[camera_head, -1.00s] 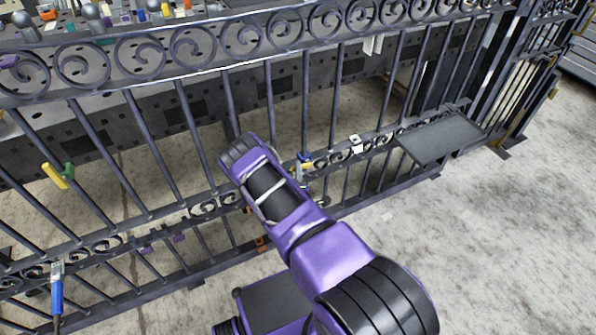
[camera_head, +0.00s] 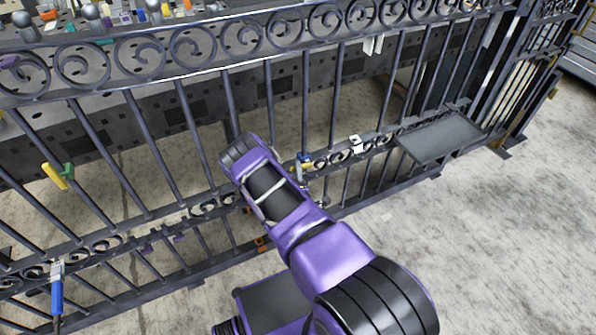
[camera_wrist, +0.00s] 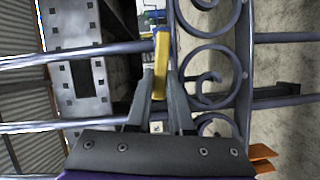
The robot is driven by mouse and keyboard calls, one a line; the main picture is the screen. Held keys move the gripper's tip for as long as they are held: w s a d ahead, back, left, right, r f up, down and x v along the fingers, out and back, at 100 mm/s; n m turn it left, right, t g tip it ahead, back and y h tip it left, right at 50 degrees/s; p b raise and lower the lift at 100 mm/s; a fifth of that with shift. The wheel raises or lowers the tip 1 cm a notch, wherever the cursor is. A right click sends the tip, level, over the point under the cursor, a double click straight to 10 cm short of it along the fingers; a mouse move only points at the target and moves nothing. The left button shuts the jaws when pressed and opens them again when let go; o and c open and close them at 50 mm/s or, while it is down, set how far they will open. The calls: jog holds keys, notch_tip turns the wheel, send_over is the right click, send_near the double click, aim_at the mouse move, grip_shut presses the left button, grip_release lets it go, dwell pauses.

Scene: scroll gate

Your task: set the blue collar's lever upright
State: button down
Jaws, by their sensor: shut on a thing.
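The yellow lever (camera_wrist: 161,62) stands between the two grey fingers of my gripper (camera_wrist: 160,98) in the wrist view. The fingers are shut on it. In that view the lever runs across the direction of the gate bars, not along them. In the head view the blue collar (camera_head: 303,157) sits on a gate bar just right of my purple wrist, with a bit of yellow lever (camera_head: 306,167) below it. My fingers are mostly hidden behind my arm there.
The dark gate (camera_head: 150,160) has upright bars and scroll rails. A dark shelf (camera_head: 440,139) juts out at right. Orange tabs (camera_wrist: 262,158) are near my gripper.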

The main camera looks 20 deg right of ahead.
jog(key=shift+r, duration=0.15)
jog(key=shift+d+r+m+g+y+p, duration=0.2)
jog(key=shift+d+r+m+g+y, duration=0.6)
jog(key=shift+m, duration=1.15)
jog(key=shift+d+r+m+g+y+p, duration=0.15)
jog(key=shift+d+r+m+y, duration=0.4)
jog(key=shift+d+m+y, duration=1)
jog(key=shift+d+r+m+g+y+p, duration=0.25)
jog(key=shift+r+m+g+y, duration=0.35)
jog(key=shift+m, duration=1.8)
jog(key=c, duration=0.8)
grip_release()
jog(key=shift+d+r, duration=0.1)
jog(key=shift+w+t, duration=0.1)
jog(key=shift+t, duration=0.15)
